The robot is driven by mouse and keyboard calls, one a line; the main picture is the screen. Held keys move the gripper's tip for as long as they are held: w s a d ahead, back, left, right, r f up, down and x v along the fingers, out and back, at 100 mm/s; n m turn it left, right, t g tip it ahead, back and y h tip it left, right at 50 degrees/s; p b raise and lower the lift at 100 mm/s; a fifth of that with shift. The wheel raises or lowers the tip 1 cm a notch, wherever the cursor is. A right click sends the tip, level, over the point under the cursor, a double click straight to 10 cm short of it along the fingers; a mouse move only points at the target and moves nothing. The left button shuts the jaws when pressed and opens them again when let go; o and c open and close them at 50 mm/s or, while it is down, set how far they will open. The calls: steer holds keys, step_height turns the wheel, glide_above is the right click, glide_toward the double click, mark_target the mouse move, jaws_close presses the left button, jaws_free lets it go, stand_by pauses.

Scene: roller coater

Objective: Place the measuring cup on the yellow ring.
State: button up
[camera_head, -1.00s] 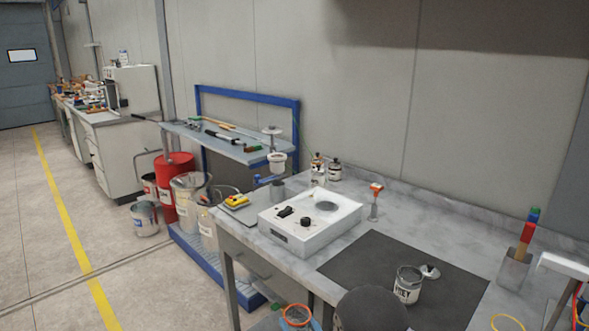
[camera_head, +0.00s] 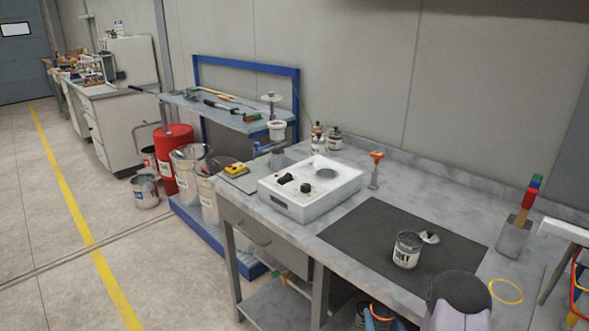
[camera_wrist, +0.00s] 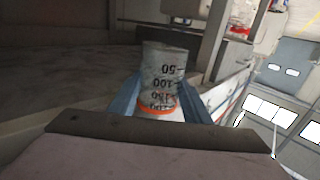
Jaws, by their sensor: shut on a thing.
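The measuring cup (camera_wrist: 163,72) is grey and translucent with black graduation marks and an orange band. In the wrist view it sits between the two blue fingers of my gripper (camera_wrist: 164,96), which is shut on it. In the head view my gripper (camera_head: 380,313) is at the bottom edge, by the bench's front side, with the orange band showing and most of the cup hidden or cut off. The yellow ring (camera_head: 506,291) lies flat and empty on the bench top, right of my gripper and my dark wrist.
The grey bench (camera_head: 440,212) holds a dark mat (camera_head: 350,240) with an open paint can (camera_head: 407,250) and its lid (camera_head: 430,237). A brush holder (camera_head: 513,238) stands behind the ring. A white-topped rack (camera_head: 568,231) is to its right. A white device (camera_head: 310,190) sits left.

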steer(key=shift+a+f+y, duration=0.2)
steer(key=shift+a+y, duration=0.1)
steer(key=shift+a, duration=0.05)
steer(key=s+a+n+g+y+p, duration=0.1)
steer(key=s+a+n+g+y, duration=0.25)
steer(key=a+n+y, duration=0.65)
steer(key=s+d+r+m+t+h+p, duration=0.1)
steer(key=s+d+r+m+p, duration=0.2)
steer(key=p, duration=0.6)
step_height(320, 180, up, 4)
steer(key=shift+s+d+f+m+h+p, duration=0.15)
steer(key=shift+s+d+m+h+p, duration=0.35)
steer(key=shift+s, duration=0.45)
steer(key=shift+a, duration=0.25)
